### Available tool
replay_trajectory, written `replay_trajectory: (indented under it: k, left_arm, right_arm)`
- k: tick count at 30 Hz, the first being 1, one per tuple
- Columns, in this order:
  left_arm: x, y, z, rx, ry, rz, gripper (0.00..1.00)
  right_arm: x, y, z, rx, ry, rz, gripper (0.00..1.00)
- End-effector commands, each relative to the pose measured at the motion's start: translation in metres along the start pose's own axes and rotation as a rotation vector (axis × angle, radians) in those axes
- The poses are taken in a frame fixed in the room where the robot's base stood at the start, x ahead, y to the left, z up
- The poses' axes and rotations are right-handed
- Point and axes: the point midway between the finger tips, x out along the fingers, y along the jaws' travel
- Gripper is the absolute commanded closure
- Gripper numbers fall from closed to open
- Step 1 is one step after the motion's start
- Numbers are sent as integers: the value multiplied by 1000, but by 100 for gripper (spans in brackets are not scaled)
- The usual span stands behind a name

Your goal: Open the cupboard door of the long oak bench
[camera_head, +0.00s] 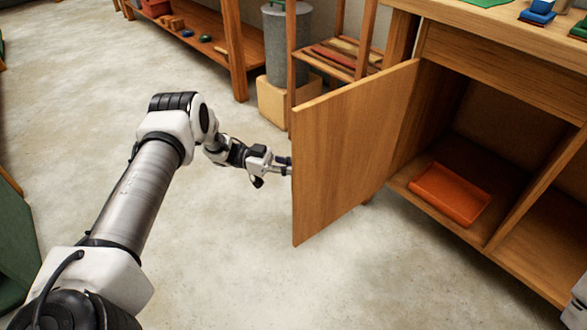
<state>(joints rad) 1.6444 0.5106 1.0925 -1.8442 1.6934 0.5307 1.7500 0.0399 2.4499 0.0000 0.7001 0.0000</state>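The long oak bench (500,40) stands at the right, with open compartments below its top. Its cupboard door (345,150) is swung wide open and sticks out toward the left, showing the inside of the cupboard. My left gripper (287,166) is at the door's outer left edge, with its fingertips partly hidden behind the door. Whether the fingers touch or grip anything there cannot be seen. My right gripper is out of view; only a bit of white and grey shows at the lower right edge.
An orange tray (451,193) lies on the cupboard floor. A grey cylinder (288,40) on a cardboard-coloured block (273,98) and a wooden rack (338,50) stand behind the door. A low wooden shelf (205,30) is at the back. The concrete floor (220,260) in front is clear.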

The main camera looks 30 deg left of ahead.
Motion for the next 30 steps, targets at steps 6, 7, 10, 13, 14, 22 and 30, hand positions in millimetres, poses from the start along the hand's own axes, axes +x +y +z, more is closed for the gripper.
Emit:
replay_trajectory:
  k: [6,7,10,13,14,22,30]
  left_arm:
    - [-1,2,3,-6,-3,2,100]
    - [-1,2,3,-6,-3,2,100]
    - [-1,2,2,-5,-3,2,62]
    - [-1,1,2,-4,-2,1,61]
    - [-1,1,2,-3,-2,1,61]
    - [-7,0,1,-1,-1,-1,61]
    - [-68,1,2,0,-3,-5,61]
  right_arm:
    - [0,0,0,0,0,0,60]
    - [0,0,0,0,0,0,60]
    - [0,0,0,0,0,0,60]
    - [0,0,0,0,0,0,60]
    - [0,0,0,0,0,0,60]
    - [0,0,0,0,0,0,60]
    - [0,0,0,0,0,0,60]
